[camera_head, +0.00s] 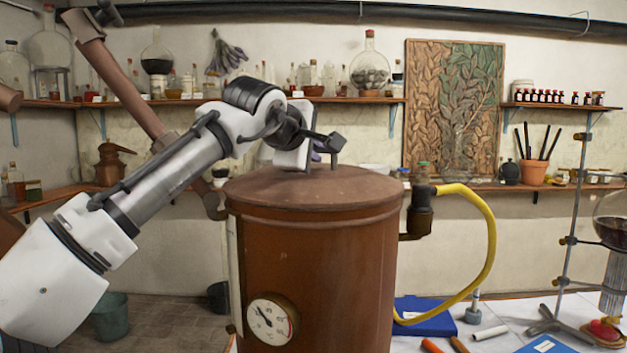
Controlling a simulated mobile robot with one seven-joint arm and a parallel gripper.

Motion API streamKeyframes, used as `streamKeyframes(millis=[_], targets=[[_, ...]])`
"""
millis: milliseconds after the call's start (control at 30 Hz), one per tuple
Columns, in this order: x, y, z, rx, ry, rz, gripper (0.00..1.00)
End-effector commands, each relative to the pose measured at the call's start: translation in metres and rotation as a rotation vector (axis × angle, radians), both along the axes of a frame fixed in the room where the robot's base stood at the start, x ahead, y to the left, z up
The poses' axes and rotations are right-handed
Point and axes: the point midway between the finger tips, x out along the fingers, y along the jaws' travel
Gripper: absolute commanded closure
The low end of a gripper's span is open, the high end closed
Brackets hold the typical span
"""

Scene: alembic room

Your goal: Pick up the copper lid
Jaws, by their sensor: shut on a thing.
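The copper lid (270,192) is a wide, round, brownish disc on top of the large copper vessel (330,270). It looks level and seated on the vessel's rim, with no gap visible. My gripper (321,164) is over the far middle of the lid, its dark fingers pointing down to the top. It is shut on the lid, apparently at a handle in the middle. The handle itself is mostly hidden behind my wrist and fingers, so the exact grip is hard to see.
A yellow hose (489,240) loops from a fitting (420,212) at the vessel's right side. A round gauge (270,320) is on its front. Blue books and tools lie on the white table (490,318) at right. A glass flask (611,220) hangs on a stand. Shelves of bottles line the back wall.

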Motion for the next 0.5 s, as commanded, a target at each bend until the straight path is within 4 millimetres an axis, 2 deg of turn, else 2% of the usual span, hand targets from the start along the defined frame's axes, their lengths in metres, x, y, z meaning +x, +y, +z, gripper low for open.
streamKeyframes(millis=[267, 500], targets=[[0.0, 0.0, 0.005, -0.001, -0.002, 0.0, 1.0], [0.0, -0.001, 0.032, -0.003, -0.003, -0.002, 1.0]])
